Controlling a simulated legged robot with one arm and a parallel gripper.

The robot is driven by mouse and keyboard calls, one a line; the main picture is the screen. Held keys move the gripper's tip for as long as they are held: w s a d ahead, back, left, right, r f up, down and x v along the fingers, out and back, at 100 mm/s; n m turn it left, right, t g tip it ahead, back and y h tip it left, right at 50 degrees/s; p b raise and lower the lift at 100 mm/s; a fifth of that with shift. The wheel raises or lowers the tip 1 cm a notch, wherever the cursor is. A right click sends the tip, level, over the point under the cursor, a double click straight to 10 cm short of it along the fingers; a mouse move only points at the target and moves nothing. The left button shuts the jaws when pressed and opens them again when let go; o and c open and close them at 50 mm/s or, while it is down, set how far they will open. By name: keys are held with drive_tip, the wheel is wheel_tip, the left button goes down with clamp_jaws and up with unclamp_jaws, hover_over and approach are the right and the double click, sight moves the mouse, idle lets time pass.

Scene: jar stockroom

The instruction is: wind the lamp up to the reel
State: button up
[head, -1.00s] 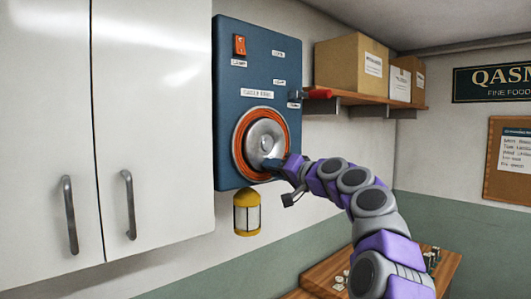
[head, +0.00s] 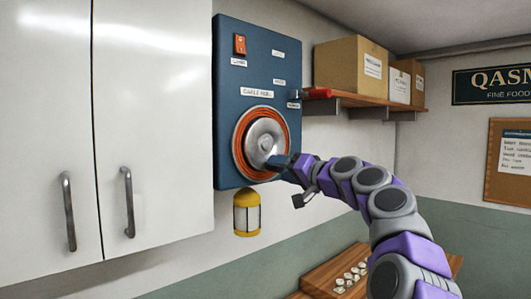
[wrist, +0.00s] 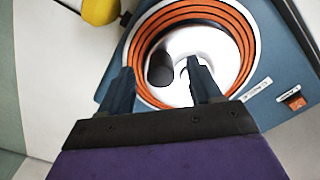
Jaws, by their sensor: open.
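The cable reel (head: 243,140) is a silver disc wound with orange cable, on a blue wall panel (head: 228,90). The yellow lamp (head: 246,213) with pale panes hangs just below the panel's lower edge; its yellow top also shows in the wrist view (wrist: 100,11). My gripper (head: 274,162) is at the lower right of the disc. In the wrist view the reel (wrist: 222,18) is ahead, and a black knob (wrist: 160,68) on the disc shows between my parted fingers (wrist: 159,74). I cannot tell whether they touch the knob.
A red-handled lever (head: 317,93) and an orange switch (head: 239,44) are on the panel. White cupboard doors (head: 160,110) stand close on the left. A shelf with boxes (head: 351,62) is at the right. A wooden table (head: 318,278) with small pale items is below.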

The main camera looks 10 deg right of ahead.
drive_tip(key=b+v, duration=0.2)
drive_tip(key=v, duration=0.4)
drive_tip(key=shift+w, duration=0.15)
idle(0.3)
drive_tip(key=s+a+f+n+g+h, duration=0.2)
drive_tip(key=s+a+f+g, duration=0.4)
drive_tip(key=s+f, duration=0.5)
drive_tip(key=s+a+f+n+g+h, duration=0.1)
drive_tip(key=s+a+f+g, duration=0.2)
drive_tip(key=s+a+f, duration=0.8)
drive_tip(key=s+d+f+g+h, duration=0.2)
drive_tip(key=s+d+f, duration=0.3)
drive_tip(key=s+f, duration=0.3)
drive_tip(key=s+d+f+g+h, duration=0.3)
drive_tip(key=s+d+f, duration=0.2)
drive_tip(key=s+f, duration=0.4)
drive_tip(key=s+d+f+m+g+h+b, duration=0.1)
drive_tip(key=s+d+f+g+h, duration=0.1)
drive_tip(key=s+d+f, duration=0.3)
drive_tip(key=s+f, duration=0.3)
drive_tip(key=s, duration=0.3)
drive_tip(key=shift+s+d+h, duration=0.2)
drive_tip(key=shift+h, duration=0.1)
